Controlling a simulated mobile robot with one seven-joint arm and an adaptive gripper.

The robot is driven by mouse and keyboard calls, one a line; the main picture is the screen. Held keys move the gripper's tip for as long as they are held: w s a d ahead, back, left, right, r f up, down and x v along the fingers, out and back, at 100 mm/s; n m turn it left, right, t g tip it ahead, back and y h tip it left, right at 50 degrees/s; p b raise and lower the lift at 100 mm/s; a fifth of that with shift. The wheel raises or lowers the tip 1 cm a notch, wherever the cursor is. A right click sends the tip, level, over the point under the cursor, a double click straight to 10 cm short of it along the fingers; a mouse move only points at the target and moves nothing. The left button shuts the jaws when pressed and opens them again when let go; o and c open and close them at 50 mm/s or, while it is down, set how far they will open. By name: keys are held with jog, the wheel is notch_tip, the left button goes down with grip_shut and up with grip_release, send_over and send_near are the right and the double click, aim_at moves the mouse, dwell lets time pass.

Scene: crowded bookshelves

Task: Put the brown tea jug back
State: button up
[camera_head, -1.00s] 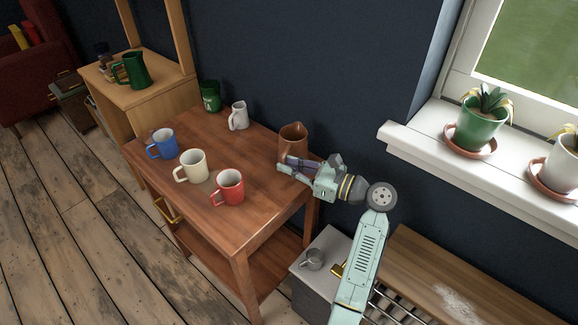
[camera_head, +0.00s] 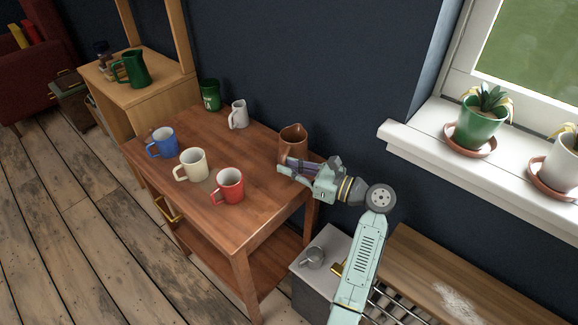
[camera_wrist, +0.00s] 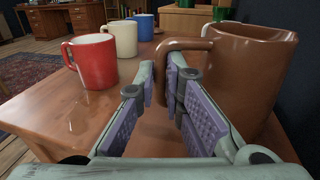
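The brown tea jug (camera_head: 293,141) stands upright at the back right corner of the wooden table (camera_head: 262,222). In the wrist view the jug (camera_wrist: 245,75) fills the right side, its handle pointing left. My gripper (camera_head: 287,166) is in front of the jug at handle height. In the wrist view my gripper's fingertips (camera_wrist: 162,72) are close together, one on each side of the handle's upright part. They look shut on the handle. The lower part of the handle is partly hidden by the fingers.
A red mug (camera_head: 229,186), a cream mug (camera_head: 193,164) and a blue mug (camera_head: 162,142) stand on the table. A white jug (camera_head: 238,115) and green mug (camera_head: 210,95) are at the back. A green jug (camera_head: 131,69) stands on the shelf unit. The windowsill (camera_head: 420,145) holds plants.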

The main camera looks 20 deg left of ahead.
jog(key=o, duration=0.5)
